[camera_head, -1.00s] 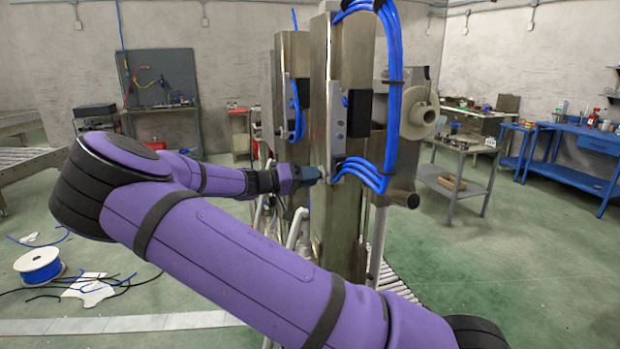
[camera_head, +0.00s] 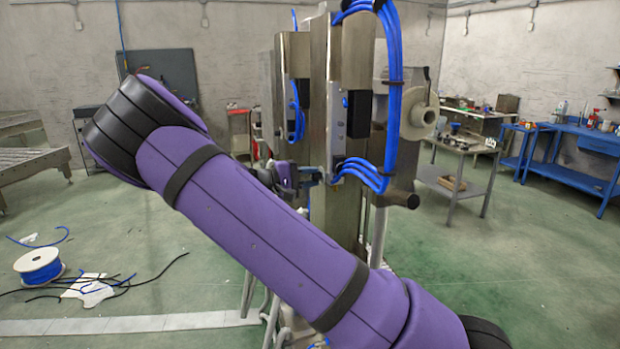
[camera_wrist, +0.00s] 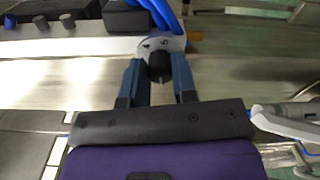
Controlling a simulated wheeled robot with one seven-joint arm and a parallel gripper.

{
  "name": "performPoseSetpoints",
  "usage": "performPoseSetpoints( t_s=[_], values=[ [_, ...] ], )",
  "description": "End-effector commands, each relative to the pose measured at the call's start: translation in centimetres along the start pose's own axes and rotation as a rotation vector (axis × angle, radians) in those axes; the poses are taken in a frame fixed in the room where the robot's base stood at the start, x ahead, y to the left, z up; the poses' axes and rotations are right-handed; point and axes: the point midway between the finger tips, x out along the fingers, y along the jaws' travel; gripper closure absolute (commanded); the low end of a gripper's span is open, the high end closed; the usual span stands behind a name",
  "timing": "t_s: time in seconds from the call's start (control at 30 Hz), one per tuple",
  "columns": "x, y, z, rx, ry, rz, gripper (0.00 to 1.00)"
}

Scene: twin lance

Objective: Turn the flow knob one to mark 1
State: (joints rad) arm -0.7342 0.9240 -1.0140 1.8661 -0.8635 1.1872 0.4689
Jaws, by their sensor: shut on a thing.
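The flow knob (camera_wrist: 159,66) is a dark round knob on a pale dial plate (camera_wrist: 172,43) in the wrist view. The plate has small dark marks that are too small to read. My gripper (camera_wrist: 157,72) is shut on the knob, with one blue-grey finger on either side of it. In the head view my gripper (camera_head: 308,178) is at the side of the tall metal machine (camera_head: 343,215), just below a light control panel (camera_head: 336,125). The knob cannot be made out in the head view.
Blue hoses (camera_head: 393,90) loop down the machine close to my gripper, and also show in the wrist view (camera_wrist: 163,14). Two small dark round parts (camera_wrist: 54,21) sit farther along the panel. A cable spool (camera_head: 38,267) lies on the floor at left.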

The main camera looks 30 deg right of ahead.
Motion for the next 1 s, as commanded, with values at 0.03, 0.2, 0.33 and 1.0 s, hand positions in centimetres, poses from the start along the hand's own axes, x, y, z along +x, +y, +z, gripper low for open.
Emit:
performPoseSetpoints(
  t_s=[0.03, 0.2, 0.33, 1.0],
  values=[
    [-0.08, -0.02, -0.07, -0.024, 0.003, -0.002, 0.98],
    [-0.04, 0.01, -0.06, -0.090, 0.001, 0.000, 0.98],
    [-0.07, 0.00, -0.06, -0.119, 0.001, -0.001, 0.98],
    [-0.06, -0.01, -0.05, -0.133, 0.000, 0.000, 0.48]
  ],
)
